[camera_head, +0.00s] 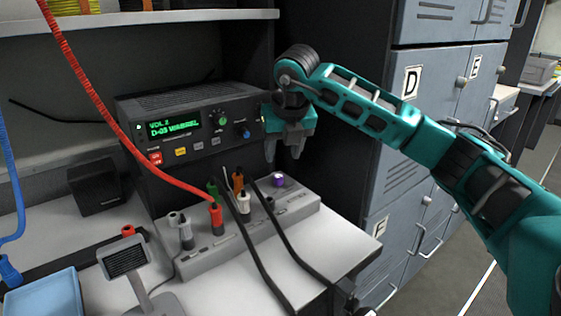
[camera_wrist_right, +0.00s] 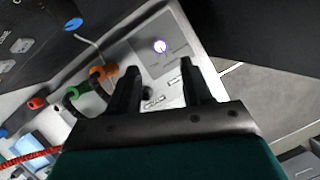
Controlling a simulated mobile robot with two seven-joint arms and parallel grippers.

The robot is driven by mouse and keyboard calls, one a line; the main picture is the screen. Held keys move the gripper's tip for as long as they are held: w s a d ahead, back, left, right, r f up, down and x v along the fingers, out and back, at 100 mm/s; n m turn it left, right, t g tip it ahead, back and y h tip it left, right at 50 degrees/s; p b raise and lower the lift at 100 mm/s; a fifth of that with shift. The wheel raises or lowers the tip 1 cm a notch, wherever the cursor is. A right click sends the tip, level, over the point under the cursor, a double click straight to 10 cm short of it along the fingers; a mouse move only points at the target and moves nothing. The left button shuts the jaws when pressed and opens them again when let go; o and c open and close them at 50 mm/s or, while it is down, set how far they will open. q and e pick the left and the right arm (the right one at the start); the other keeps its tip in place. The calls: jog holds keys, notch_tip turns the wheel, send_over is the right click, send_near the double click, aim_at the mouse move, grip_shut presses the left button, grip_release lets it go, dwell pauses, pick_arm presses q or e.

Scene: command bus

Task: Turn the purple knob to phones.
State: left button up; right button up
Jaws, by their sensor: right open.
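The purple knob (camera_head: 278,180) sits near the right end of a low grey panel (camera_head: 300,203) on the white counter. The labels beside the knob are too small to read. My left gripper is not in view.
A black radio (camera_head: 190,165) with a green display stands behind the panel. Red, green, orange and white plugs with cables fill the panel left of the knob. A black cable (camera_head: 290,235) crosses its front. Grey lockers (camera_head: 385,180) stand right. A small desk microphone (camera_head: 125,260) is front left.

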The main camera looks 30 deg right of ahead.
jog(key=v, duration=0.5)
jog(key=shift+f, duration=0.1)
dwell(0.4)
